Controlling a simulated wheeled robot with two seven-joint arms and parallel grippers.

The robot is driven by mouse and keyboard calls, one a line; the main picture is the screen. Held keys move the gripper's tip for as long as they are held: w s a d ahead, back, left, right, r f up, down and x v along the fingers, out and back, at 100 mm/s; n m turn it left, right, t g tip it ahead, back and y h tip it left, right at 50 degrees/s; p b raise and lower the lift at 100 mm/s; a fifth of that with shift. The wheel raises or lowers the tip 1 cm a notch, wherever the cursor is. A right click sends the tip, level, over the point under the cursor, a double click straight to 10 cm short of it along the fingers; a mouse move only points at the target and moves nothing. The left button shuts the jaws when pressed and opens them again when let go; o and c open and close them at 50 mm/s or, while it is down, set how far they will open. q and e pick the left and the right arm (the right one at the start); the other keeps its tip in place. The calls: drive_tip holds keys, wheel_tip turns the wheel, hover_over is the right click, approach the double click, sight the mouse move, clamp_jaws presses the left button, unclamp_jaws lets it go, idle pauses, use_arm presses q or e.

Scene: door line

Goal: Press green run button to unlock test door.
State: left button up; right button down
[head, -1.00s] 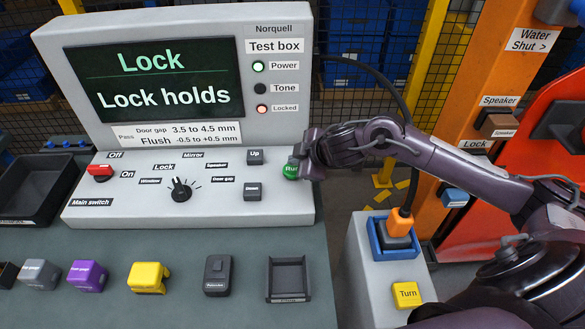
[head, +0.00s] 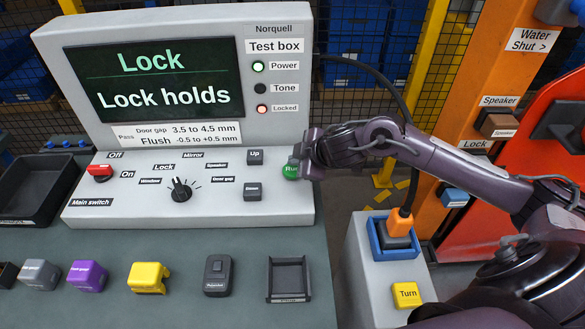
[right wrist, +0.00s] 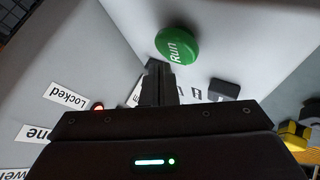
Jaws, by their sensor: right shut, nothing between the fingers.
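The green Run button (head: 291,171) sits at the right end of the test box panel (head: 130,205). It also shows in the right wrist view (right wrist: 177,45), just beyond my fingertips. My right gripper (head: 304,160) is shut and empty, close beside the button and partly over it in the head view. In the wrist view a small gap seems to lie between the fingers and the button; contact cannot be told. The screen (head: 155,80) reads "Lock" and "Lock holds". The Power lamp (head: 258,66) is lit green and the Locked lamp (head: 262,109) is lit red. My left gripper is not in view.
The selector knob (head: 181,190), red main switch (head: 100,172) and Up button (head: 255,157) share the panel. Purple (head: 88,276) and yellow (head: 149,277) gauges lie on the bench in front. An orange plug (head: 399,222) and yellow Turn button (head: 407,295) stand right.

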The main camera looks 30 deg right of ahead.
drive_tip(key=shift+f, duration=0.4)
drive_tip(key=shift+f+b, duration=0.4)
drive_tip(key=shift+f, duration=0.15)
idle(0.8)
drive_tip(key=shift+r, duration=0.1)
drive_tip(key=shift+r+p, duration=0.85)
drive_tip(key=shift+p, duration=0.2)
wheel_tip(320, 180, up, 5)
drive_tip(key=p, duration=0.5)
